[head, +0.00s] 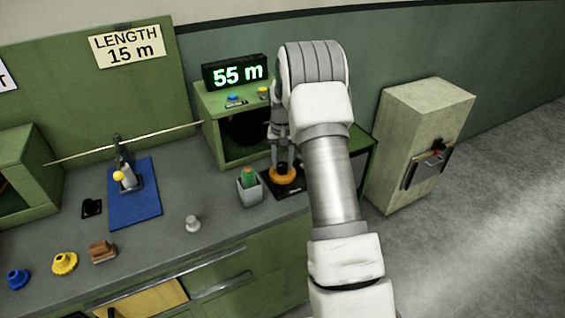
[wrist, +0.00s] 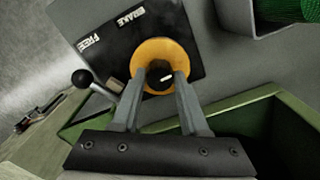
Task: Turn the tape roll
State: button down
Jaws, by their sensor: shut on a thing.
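An orange ring with a dark round hub (wrist: 161,52) sits on a black plate (wrist: 125,35) marked BRAKE and FREE; the ring also shows in the head view (head: 285,181). I cannot tell whether it is the tape roll, and no other tape roll is clear to me. My gripper (wrist: 161,76) points down at it, its two fingers shut on the dark hub from opposite sides. A short white mark shows on the hub between the fingers. In the head view my gripper (head: 284,160) is partly hidden behind my arm.
A black ball knob (wrist: 82,77) stands beside the plate. A grey pot with a green thing (head: 250,192) is close left. Behind is a green box (head: 212,125) under a display (head: 235,73) reading 55 m. A sign (head: 127,46) says LENGTH 15 m.

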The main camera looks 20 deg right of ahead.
aim_at(282, 165)
dwell(0.3)
jog(key=shift+c, duration=2.1)
grip_release()
jog(key=shift+r, duration=0.15)
notch_tip(282, 165, up, 17)
jog(key=shift+p, duration=0.4)
jog(key=shift+r, duration=0.1)
